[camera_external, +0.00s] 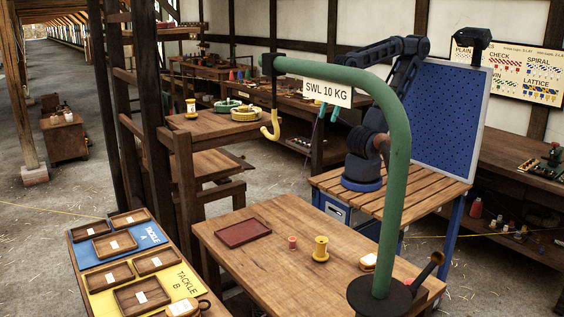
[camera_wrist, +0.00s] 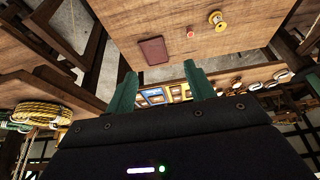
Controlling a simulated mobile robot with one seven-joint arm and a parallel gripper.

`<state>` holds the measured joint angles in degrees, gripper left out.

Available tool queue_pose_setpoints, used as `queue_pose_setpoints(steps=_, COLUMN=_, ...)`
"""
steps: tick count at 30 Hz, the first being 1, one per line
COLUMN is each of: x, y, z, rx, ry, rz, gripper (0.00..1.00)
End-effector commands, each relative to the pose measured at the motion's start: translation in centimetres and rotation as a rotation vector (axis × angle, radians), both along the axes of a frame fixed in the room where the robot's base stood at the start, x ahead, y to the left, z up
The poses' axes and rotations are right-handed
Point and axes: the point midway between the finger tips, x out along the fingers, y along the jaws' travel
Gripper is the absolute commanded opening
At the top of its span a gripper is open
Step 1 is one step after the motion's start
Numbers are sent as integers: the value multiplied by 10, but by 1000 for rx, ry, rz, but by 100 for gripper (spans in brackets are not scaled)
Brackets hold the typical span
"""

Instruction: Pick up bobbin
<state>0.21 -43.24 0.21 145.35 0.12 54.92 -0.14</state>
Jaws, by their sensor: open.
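A yellow bobbin (camera_external: 320,249) stands upright on the wooden table, with a smaller red bobbin (camera_external: 292,243) to its left. In the wrist view the yellow bobbin (camera_wrist: 217,21) and the red bobbin (camera_wrist: 190,33) lie beyond my fingertips. Another yellow bobbin (camera_external: 191,109) stands on a higher wooden platform at the left.
A dark red tray (camera_external: 243,232) lies on the table (camera_external: 268,266). Rope coils (camera_external: 246,113) lie on the platform. A labelled tackle board (camera_external: 163,262) with small trays is at front left.

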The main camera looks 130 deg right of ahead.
Motion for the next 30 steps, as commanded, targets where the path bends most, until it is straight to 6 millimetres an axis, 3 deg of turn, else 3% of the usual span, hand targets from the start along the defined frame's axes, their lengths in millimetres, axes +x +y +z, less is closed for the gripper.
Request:
queue_pose_setpoints(steps=8, x=11, y=-2, z=-5, rx=-44, ry=16, rz=47, gripper=54)
queue_pose_setpoints(steps=20, x=87, y=-5, z=-43, rx=-359, ry=121, rz=444, gripper=54)
queue_pose_setpoints(steps=30, x=153, y=12, z=-92, rx=-600, ry=212, rz=867, gripper=54)
